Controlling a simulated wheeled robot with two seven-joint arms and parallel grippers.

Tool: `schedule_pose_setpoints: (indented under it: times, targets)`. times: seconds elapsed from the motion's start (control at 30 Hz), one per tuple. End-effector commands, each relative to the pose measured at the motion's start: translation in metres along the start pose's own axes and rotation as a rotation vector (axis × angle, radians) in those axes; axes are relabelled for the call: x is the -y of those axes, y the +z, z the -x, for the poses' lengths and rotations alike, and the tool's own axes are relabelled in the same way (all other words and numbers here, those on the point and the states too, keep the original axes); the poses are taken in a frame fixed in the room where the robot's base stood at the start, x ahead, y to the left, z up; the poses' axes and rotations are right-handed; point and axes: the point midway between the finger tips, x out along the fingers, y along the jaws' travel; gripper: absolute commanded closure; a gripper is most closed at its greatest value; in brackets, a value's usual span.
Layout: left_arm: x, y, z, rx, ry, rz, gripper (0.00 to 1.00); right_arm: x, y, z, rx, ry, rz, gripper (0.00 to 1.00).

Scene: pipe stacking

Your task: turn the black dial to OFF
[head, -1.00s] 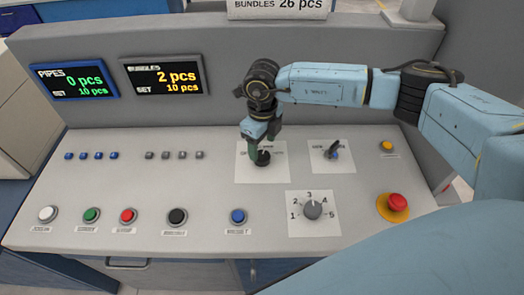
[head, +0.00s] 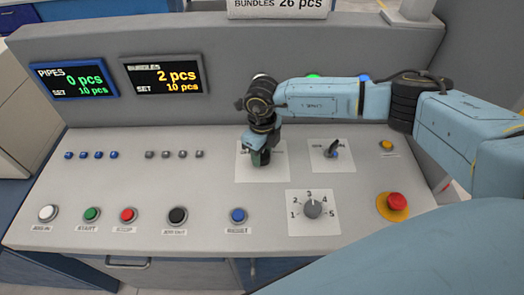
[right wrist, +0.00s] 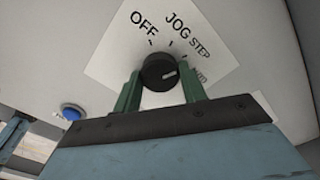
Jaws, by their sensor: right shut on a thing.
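The black dial (right wrist: 159,72) sits on a white square label plate (right wrist: 100,66) on the grey console. In the right wrist view its white mark points right, away from OFF and towards the last, blurred label beyond STEP. My right gripper (right wrist: 160,78) has its green fingers on either side of the dial and is shut on it. In the head view my right gripper (head: 260,158) comes down onto the plate and hides most of the dial. My left gripper is not in view.
To the right stands another selector switch (head: 333,150). A numbered grey knob (head: 313,208) is in front, with a blue button (head: 238,216) to its left. A red emergency button (head: 397,202) is at the right. The console's back wall (head: 225,65) rises behind.

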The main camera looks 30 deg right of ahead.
Motion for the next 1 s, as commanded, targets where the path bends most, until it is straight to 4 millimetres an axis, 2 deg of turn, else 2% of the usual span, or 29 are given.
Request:
schedule_pose_setpoints:
  times: [0.27, 0.47, 1.0]
  targets:
    - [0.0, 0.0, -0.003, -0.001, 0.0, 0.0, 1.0, 0.001, 0.0, 0.0, 0.001, -0.001, 0.028, 0.81]
    - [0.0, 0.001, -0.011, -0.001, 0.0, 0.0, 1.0, 0.001, 0.001, -0.001, 0.003, -0.001, 0.125, 0.81]
    - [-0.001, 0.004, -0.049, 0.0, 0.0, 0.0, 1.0, 0.001, 0.001, -0.001, 0.004, -0.002, 0.613, 0.81]
